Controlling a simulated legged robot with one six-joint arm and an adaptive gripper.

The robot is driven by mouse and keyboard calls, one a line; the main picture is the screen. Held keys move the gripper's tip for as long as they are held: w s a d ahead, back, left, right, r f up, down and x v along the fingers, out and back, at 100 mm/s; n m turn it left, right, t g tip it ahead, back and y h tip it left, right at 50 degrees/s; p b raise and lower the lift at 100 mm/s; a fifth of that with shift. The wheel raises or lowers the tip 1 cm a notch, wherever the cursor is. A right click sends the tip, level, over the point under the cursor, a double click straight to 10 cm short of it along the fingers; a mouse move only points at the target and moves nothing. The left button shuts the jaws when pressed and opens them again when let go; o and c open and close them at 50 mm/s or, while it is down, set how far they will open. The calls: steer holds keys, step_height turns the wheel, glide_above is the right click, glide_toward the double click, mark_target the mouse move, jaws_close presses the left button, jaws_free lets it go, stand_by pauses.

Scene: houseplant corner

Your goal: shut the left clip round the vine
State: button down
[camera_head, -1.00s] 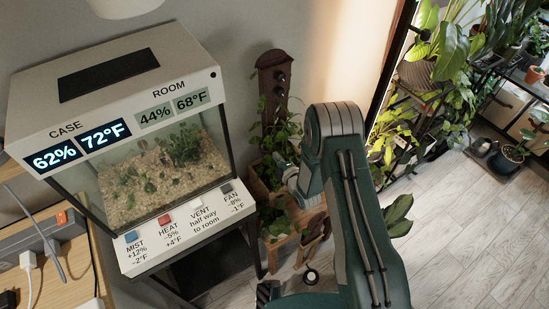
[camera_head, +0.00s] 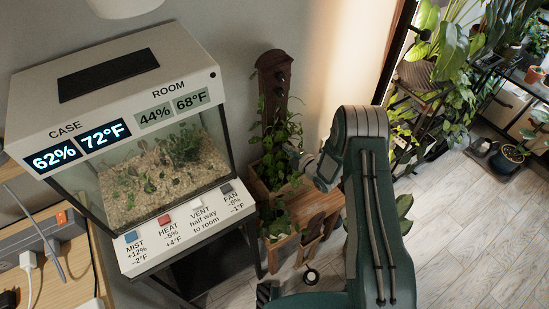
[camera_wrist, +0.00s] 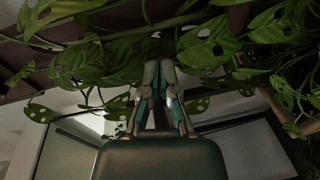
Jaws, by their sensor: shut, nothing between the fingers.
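The vine (camera_head: 283,135) is a green, holed-leaf plant climbing a dark brown wooden post (camera_head: 272,72) from a wooden planter. Its stems and leaves (camera_wrist: 205,50) fill the top of the wrist view. My gripper (camera_head: 292,153) points left into the foliage beside the post. In the wrist view my gripper (camera_wrist: 158,72) has its fingers together, with nothing seen between them, and its tips reach among the leaves just below a stem. I cannot make out the left clip; leaves may cover it. Small dark round parts show high on the post, too small to identify.
The glass case (camera_head: 165,165) with its button ledge stands left of the planter. A wooden stool (camera_head: 325,220) is beside the planter. Plant shelves (camera_head: 490,80) stand at the right, with open floor (camera_head: 455,220) in front. A power strip (camera_head: 40,240) lies at the far left.

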steer(key=shift+w+d, duration=0.2)
steer(key=shift+w, duration=0.45)
steer(key=shift+s, duration=0.1)
stand_by(0.3)
